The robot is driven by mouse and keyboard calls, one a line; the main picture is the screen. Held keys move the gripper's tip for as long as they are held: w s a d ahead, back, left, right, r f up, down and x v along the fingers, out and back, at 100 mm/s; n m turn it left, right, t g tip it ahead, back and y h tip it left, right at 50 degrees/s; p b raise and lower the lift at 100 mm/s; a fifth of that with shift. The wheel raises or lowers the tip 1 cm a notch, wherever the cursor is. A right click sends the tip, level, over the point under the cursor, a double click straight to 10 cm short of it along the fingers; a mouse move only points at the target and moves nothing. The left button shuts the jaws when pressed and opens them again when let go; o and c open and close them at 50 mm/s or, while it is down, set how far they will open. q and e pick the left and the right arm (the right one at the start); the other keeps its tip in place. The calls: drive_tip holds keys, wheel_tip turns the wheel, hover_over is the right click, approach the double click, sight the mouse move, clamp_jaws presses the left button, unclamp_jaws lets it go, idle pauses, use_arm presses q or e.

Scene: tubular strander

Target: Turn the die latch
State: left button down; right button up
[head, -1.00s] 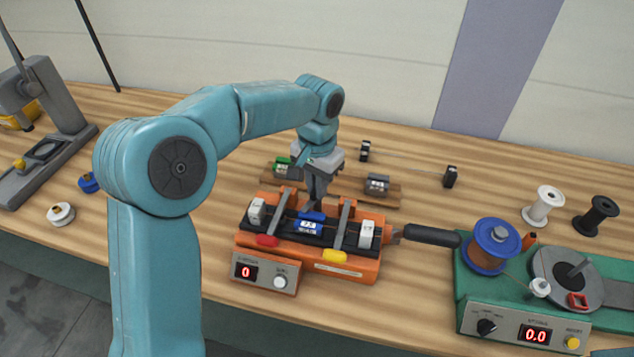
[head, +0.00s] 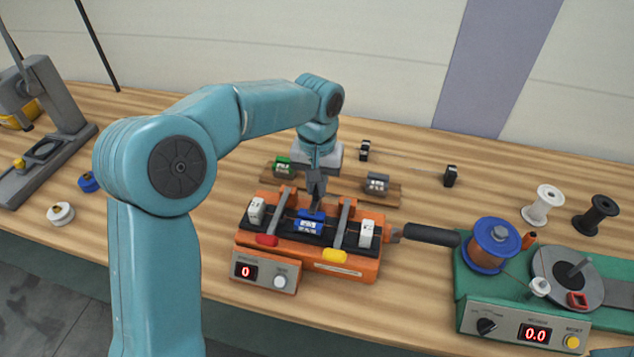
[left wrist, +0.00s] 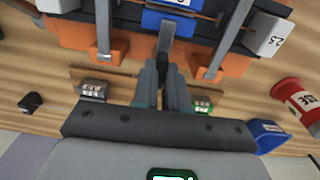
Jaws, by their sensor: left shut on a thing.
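The orange strander (head: 330,262) stands on the wooden bench with a blue die block (head: 308,224) in its middle. The die block also shows at the top of the left wrist view (left wrist: 170,20). A small grey latch (left wrist: 166,36) sits beside the die block. My left gripper (head: 316,204) points down just behind the die block. In the left wrist view its fingers (left wrist: 165,62) are close together around the latch's near end. The fingers hide part of the latch. My right gripper is not in view.
Two grey clamp bars with red (head: 267,240) and yellow (head: 334,256) ends flank the die block. A wooden rack (head: 387,200) with green (head: 284,164) and grey (head: 377,184) blocks lies behind. A green winder (head: 470,290) stands at right.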

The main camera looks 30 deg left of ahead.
use_arm(q)
drive_tip(key=shift+w+r, duration=0.1)
drive_tip(key=shift+r, duration=0.15)
drive_tip(key=c, duration=1.3)
unclamp_jaws()
drive_tip(key=shift+c, duration=0.2)
drive_tip(key=shift+o, duration=0.9)
drive_tip(key=shift+f, duration=0.1)
wheel_tip(320, 180, up, 16)
drive_tip(key=p, duration=0.2)
